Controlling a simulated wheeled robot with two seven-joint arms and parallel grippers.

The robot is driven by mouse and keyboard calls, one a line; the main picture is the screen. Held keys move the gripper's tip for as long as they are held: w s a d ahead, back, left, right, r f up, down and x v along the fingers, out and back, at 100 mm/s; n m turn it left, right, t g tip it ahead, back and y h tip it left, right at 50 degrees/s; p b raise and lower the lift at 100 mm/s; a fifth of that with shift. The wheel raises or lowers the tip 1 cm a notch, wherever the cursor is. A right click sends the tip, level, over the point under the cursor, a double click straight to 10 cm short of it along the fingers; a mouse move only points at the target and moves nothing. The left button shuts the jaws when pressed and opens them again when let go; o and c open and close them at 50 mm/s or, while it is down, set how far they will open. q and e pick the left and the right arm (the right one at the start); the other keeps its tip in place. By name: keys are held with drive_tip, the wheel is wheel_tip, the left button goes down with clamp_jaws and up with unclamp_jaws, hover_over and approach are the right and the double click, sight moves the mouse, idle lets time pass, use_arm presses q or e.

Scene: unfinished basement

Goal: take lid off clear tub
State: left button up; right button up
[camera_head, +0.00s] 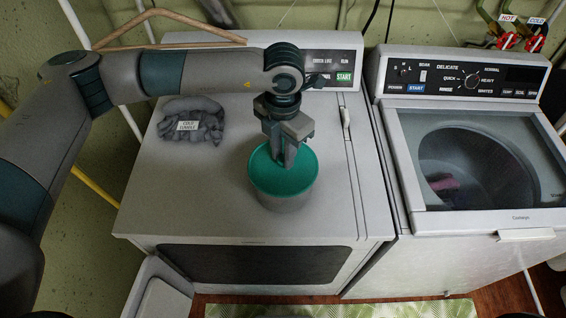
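The clear tub (285,202) stands upright on top of the left white machine. Its green lid (283,182) sits on the tub's rim. My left gripper (284,162) points down over the lid, with its fingertips at or just above the lid's middle. The fingers look close together, but I cannot tell whether they are shut on a part of the lid, because they hide that spot. My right gripper is not in view.
A dark grey cloth bundle with a label (192,122) lies on the left machine (215,205), left of the tub. A washer (408,180) with a see-through top stands on the right. The machine top in front of the tub is clear.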

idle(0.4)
use_arm(q)
drive_tip(key=shift+r+b, duration=0.85)
drive_tip(key=shift+b, duration=0.1)
drive_tip(key=shift+d+r+b, duration=0.15)
drive_tip(key=shift+r+b, duration=0.35)
drive_tip(key=shift+r, duration=0.05)
drive_tip(key=shift+d+r+b, duration=0.15)
drive_tip(key=shift+r+b, duration=0.3)
drive_tip(key=shift+r, duration=0.05)
drive_tip(key=s+d+r+b, duration=0.3)
drive_tip(key=d+r+b, duration=0.2)
drive_tip(key=d, duration=0.5)
drive_tip(key=shift+d+r, duration=0.35)
drive_tip(key=shift+r, duration=0.75)
drive_tip(key=shift+s, duration=0.1)
